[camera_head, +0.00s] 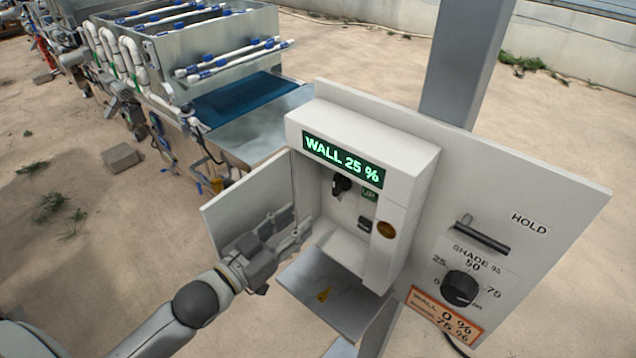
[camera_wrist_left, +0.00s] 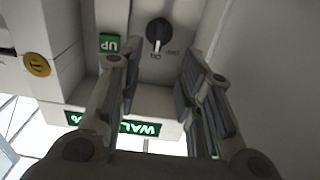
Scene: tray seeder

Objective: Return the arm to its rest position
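My left gripper (camera_head: 296,232) is in front of the open control box (camera_head: 400,150), at its lower left by the open door (camera_head: 236,208). In the left wrist view, its two fingers (camera_wrist_left: 157,75) stand apart with nothing between them. A black rotary knob (camera_wrist_left: 158,32) is beyond the fingertips, apart from them. The same knob shows in the head view (camera_head: 341,185), beside a green UP label (camera_head: 369,195). The box's green display (camera_head: 343,160) reads WALL 25 %. My right gripper is not in view.
The panel at right carries a HOLD handle (camera_head: 482,234), a shade dial (camera_head: 459,288) and an orange label (camera_head: 445,315). A flap (camera_head: 325,297) juts out below the box. A grey post (camera_head: 466,60) rises behind. A machine with a blue belt (camera_head: 240,97) stands at the back left.

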